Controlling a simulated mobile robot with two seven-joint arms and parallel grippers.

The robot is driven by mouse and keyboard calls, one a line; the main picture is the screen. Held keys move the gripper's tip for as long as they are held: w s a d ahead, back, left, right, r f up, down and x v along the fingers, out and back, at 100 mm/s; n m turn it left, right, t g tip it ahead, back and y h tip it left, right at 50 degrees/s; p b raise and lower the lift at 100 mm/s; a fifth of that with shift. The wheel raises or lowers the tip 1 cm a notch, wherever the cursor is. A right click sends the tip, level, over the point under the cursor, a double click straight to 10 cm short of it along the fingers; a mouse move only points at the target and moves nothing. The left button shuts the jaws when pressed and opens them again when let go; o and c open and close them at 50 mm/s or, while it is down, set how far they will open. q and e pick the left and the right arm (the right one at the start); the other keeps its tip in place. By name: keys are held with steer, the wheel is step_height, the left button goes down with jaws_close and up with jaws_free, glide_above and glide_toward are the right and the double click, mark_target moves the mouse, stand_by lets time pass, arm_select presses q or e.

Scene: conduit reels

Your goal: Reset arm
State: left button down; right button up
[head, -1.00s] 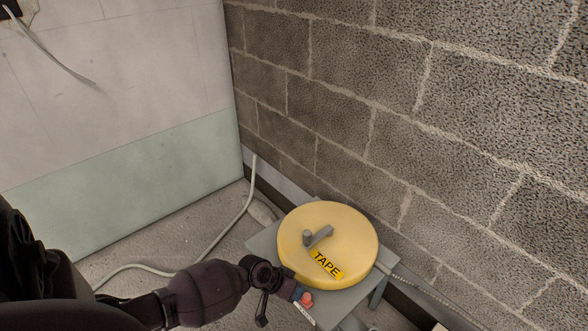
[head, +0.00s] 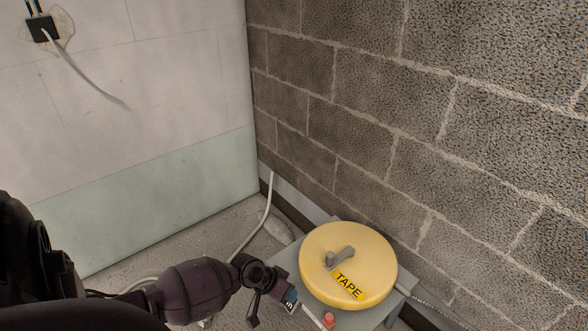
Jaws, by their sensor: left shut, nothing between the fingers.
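My left arm comes in from the lower left, and my left gripper (head: 268,302) is at the bottom middle of the head view. It is shut and empty, beside the left edge of a grey stand. A round yellow tape reel (head: 345,258) with a grey crank handle and a "TAPE" label lies on the grey stand (head: 287,262). The gripper is left of the reel and appears apart from it. A small red knob (head: 328,319) shows at the stand's front. My right gripper is not in view.
A block wall (head: 390,120) rises behind and right of the stand. A pale and green panel wall (head: 150,150) is at left, with a black socket box (head: 42,29) and a hanging cable. A pale conduit (head: 254,228) runs along the floor into the corner.

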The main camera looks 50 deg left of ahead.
arm_select(q)
steer(key=shift+s+a+r, duration=0.2)
steer(key=shift+s+r, duration=0.1)
steer(key=shift+r, duration=0.15)
stand_by(0.4)
